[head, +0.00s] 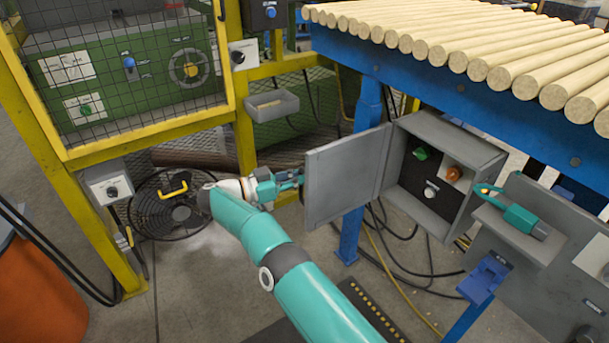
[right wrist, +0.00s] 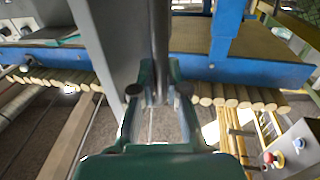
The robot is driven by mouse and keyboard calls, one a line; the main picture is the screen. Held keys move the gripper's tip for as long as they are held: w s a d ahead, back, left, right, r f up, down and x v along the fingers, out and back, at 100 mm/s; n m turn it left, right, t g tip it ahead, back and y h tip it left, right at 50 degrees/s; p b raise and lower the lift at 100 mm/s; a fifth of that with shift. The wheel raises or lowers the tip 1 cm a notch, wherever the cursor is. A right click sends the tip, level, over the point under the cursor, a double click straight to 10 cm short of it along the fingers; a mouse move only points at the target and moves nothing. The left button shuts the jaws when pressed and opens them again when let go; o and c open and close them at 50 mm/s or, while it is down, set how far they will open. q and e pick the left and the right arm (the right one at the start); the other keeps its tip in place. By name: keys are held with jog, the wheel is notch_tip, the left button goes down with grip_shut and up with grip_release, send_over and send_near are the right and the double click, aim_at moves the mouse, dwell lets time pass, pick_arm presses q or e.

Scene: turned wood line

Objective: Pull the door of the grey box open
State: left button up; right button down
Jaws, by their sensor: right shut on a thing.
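The grey box (head: 483,158) is under the blue roller table. Its grey door (head: 345,175) stands wide open, swung out to the left. Inside are a black panel (head: 412,178), a green knob, an orange knob and a pale knob. My right gripper (head: 298,179) is at the door's left edge, its fingertips partly hidden. In the right wrist view the gripper (right wrist: 160,95) is shut on a dark upright bar (right wrist: 160,35), seemingly the handle, beside the grey door panel (right wrist: 108,45). My left gripper is not in view.
A blue table leg (head: 365,130) stands behind the door. A shelf with a green tool (head: 525,218) is right of the box. A yellow-framed mesh guard (head: 130,150) and a black fan (head: 165,205) stand at left. Cables lie on the floor below.

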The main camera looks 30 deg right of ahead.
jog(key=shift+d, duration=0.2)
jog(key=c, duration=1.2)
grip_release()
jog(key=shift+a, duration=0.1)
